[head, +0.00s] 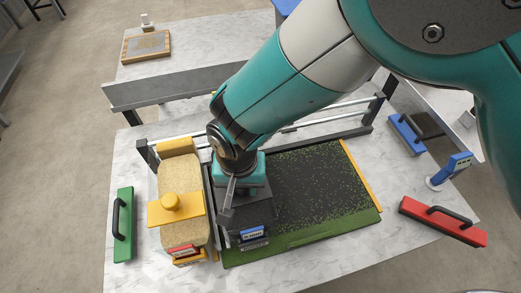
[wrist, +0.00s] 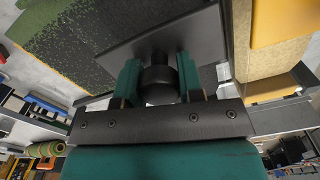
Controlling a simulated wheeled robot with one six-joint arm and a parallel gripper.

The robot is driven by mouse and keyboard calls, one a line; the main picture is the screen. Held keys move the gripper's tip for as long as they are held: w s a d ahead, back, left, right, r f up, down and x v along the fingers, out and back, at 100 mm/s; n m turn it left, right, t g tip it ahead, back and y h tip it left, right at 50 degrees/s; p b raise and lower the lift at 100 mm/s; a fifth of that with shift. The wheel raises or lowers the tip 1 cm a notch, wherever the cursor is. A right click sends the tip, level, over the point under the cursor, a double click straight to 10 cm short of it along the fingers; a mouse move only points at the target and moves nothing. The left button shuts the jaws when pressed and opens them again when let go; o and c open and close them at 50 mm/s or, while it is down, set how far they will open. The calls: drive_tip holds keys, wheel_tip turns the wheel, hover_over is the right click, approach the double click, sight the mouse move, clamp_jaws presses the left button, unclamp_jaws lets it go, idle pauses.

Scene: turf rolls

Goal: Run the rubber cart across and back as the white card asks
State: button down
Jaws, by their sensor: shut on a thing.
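The rubber cart (head: 258,213) is a dark, box-like carriage at the left end of the turf bed (head: 325,185), with a blue label on its front. My gripper (head: 236,185) is over it. In the wrist view, the teal fingers of my gripper (wrist: 160,82) are shut on the cart's black knob (wrist: 158,92). The cart's dark top (wrist: 130,35) lies beyond. The bed is green with black crumbs scattered densely over most of it; its front strip (head: 290,248) is plain green. I cannot make out a white card with readable writing. My arm hides part of the rails behind.
A green-backed block (head: 123,225) lies further left, a red one (head: 443,221) and a blue one (head: 405,134) right. A blue stand (head: 451,170) is at right. Rails (head: 341,104) run behind.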

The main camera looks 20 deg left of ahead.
drive_tip(key=shift+s+a, duration=0.45)
drive_tip(key=shift+a, duration=0.3)
drive_tip(key=shift+r, duration=0.1)
drive_tip(key=c, duration=0.7)
unclamp_jaws()
drive_tip(key=shift+s+a, duration=0.15)
drive_tip(key=shift+a, duration=0.05)
drive_tip(key=shift+c, duration=0.2)
drive_tip(key=shift+d, duration=0.15)
drive_tip(key=shift+r, duration=0.1)
wheel_tip(320, 180, up, 17)
drive_tip(key=b, duration=0.3)
drive_tip(key=shift+b, duration=0.4)
